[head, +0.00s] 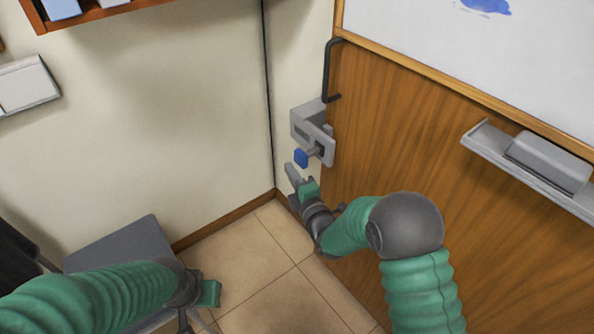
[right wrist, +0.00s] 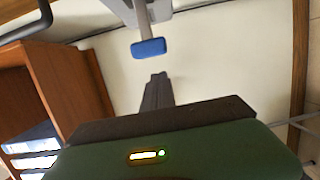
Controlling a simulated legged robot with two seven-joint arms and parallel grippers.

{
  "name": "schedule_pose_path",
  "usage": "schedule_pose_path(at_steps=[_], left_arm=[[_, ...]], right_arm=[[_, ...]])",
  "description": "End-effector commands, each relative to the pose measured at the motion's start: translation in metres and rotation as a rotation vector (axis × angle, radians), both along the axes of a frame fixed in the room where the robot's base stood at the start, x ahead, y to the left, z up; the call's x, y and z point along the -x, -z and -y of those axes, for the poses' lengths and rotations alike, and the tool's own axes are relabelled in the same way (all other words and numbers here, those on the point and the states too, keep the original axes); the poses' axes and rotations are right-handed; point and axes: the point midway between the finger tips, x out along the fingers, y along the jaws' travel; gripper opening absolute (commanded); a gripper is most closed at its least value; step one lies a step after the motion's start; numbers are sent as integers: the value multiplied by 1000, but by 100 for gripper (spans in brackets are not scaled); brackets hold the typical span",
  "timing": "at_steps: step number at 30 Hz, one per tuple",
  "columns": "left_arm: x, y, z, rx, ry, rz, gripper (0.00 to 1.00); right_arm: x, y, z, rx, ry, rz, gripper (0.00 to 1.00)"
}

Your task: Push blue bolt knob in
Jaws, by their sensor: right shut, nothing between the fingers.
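The blue bolt knob (head: 301,158) sits at the end of a grey bolt on a metal latch bracket (head: 300,126) at the left edge of the wooden door. The knob also shows in the right wrist view (right wrist: 149,48), just beyond the fingertips. My right gripper (head: 292,172) is shut and empty, just below the knob, with a small gap seen between them in the right wrist view. My left gripper (head: 211,293) is low at the left in the head view, and its fingers are not clear.
The wooden door (head: 400,140) has a dark handle (head: 328,70) above the latch. A whiteboard (head: 480,40) with a tray (head: 485,148) is on the door at the right. A grey box-like surface (head: 125,245) stands at the lower left. A tiled floor (head: 265,265) lies below.

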Motion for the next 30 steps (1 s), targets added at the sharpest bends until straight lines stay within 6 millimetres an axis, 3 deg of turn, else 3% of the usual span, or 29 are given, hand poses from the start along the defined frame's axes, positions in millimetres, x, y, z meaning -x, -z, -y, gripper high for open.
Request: schedule_pose_path(at_steps=[4,16,24,30], left_arm=[[0,3,0,0,0,0,0],[0,3,0,0,0,0,0],[0,13,0,0,0,0,0],[0,11,0,0,0,0,0]], right_arm=[[-10,0,13,-2,-1,1,0],[-12,-1,16,-1,-3,1,0],[-29,1,40,-1,-2,2,0],[-30,-1,43,0,1,1,0]])
